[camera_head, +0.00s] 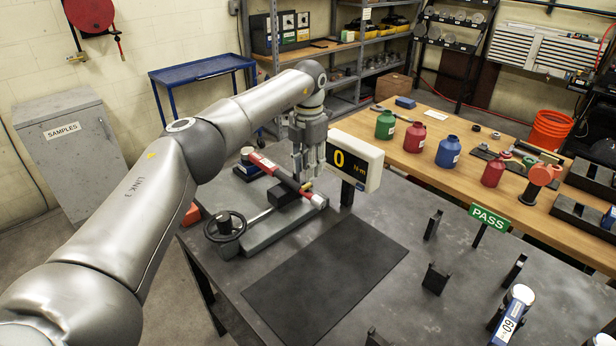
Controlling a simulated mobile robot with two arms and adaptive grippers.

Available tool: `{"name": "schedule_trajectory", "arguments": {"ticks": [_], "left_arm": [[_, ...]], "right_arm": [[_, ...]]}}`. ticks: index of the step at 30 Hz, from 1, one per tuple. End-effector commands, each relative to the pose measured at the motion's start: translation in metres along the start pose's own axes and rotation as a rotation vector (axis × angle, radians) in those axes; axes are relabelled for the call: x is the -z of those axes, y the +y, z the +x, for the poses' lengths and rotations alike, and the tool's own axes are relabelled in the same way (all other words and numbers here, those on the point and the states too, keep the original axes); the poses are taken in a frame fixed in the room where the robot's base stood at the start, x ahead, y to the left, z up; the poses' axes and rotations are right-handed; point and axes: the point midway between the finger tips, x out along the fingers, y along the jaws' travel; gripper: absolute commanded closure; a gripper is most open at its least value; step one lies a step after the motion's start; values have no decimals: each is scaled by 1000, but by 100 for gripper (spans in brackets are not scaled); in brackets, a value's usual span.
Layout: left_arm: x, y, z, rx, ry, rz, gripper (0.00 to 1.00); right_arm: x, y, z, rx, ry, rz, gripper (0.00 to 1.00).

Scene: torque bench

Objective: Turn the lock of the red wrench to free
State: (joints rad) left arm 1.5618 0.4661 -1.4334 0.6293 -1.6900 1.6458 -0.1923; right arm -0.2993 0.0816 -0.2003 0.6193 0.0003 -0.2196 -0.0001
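The red wrench (265,163) lies slantwise across the grey torque tester (262,231) on the dark bench. Its far end is at the upper left and its near end at the lower right, by the display post. My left gripper (303,177) points down at the near part of the wrench, beside a small yellow piece (307,186). The fingers overlap the wrench in the picture; I cannot tell whether they touch it or how far apart they are. The lock's position cannot be read. The display (354,161) shows 0 Nm. My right gripper is out of view.
A black handwheel (225,227) is at the tester's left end. A dark mat (325,275) lies clear in front. Several black holders, a green PASS sign (489,217) and a blue-labelled 60 tool (512,315) are at the right. A wooden table (425,165) with bottles stands behind.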

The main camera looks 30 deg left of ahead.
Motion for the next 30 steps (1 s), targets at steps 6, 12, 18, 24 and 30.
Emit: {"name": "schedule_trajectory", "arguments": {"ticks": [6, 12, 18, 24, 30], "left_arm": [[-1, 0, -48, 0, -3, -1, 71], [-1, 0, -73, 0, -1, 0, 71], [0, 0, -79, 1, 1, 0, 71], [0, 0, -79, 0, 0, 1, 71], [0, 0, -79, 0, 0, 1, 71]], "right_arm": [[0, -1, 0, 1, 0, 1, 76], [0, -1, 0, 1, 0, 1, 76], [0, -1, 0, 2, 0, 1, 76], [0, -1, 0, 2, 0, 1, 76], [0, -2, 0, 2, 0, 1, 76]]}}
